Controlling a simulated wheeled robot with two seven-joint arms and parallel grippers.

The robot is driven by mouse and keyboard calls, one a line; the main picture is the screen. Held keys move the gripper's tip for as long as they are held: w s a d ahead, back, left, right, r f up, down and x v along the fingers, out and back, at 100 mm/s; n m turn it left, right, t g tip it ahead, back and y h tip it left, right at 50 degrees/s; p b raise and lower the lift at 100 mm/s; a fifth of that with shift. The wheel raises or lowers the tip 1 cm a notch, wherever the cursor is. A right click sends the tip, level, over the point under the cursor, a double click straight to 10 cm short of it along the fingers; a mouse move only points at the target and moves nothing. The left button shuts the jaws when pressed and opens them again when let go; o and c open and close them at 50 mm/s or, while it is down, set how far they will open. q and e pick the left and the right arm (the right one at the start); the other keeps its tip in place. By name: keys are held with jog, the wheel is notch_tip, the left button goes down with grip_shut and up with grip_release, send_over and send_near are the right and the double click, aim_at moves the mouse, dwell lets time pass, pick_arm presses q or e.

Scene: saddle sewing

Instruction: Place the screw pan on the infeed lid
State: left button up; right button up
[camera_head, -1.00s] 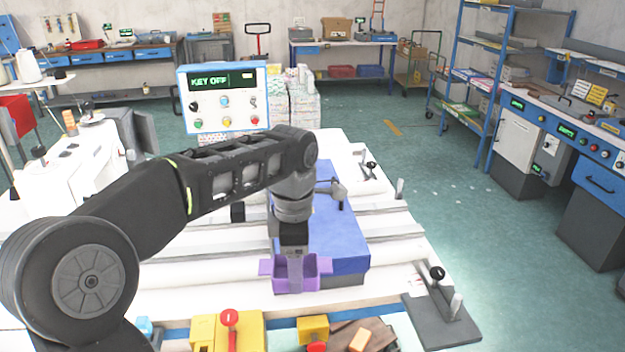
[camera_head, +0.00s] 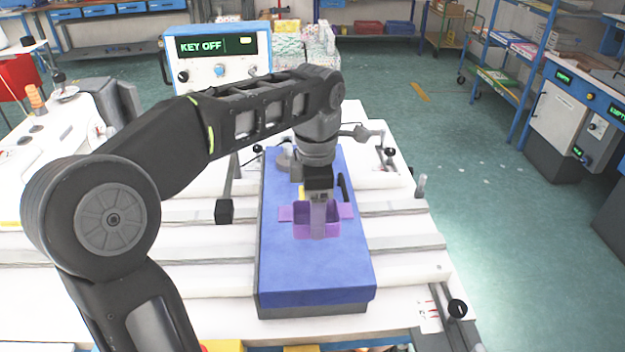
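The screw pan, a small purple open tray with side tabs (camera_head: 301,226), is in the middle of the head view. My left gripper (camera_head: 318,222) points down into it and appears shut on its near wall. The infeed lid, a long blue flat top on a dark box (camera_head: 315,275), lies under the pan. The pan is over the middle of the lid; I cannot tell whether it touches the lid or hangs just above it. My gripper and wrist hide part of the pan and the lid's far part. My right gripper is not in view.
A control box reading KEY OFF (camera_head: 218,60) stands behind my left arm. White rails of the table (camera_head: 410,232) run either side of the lid. A black-knobbed clamp (camera_head: 457,309) is at the front right. The lid's near half is bare.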

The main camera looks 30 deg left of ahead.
pick_arm(q)
notch_tip(320, 180, down, 3)
jog(key=shift+f+b, duration=0.1)
jog(key=shift+b, duration=1.15)
jog(key=shift+f+p, duration=0.25)
jog(key=shift+p, duration=0.1)
jog(key=shift+f, duration=1.3)
notch_tip(320, 180, down, 3)
jog(key=shift+p, duration=0.35)
jog(key=shift+f, duration=0.35)
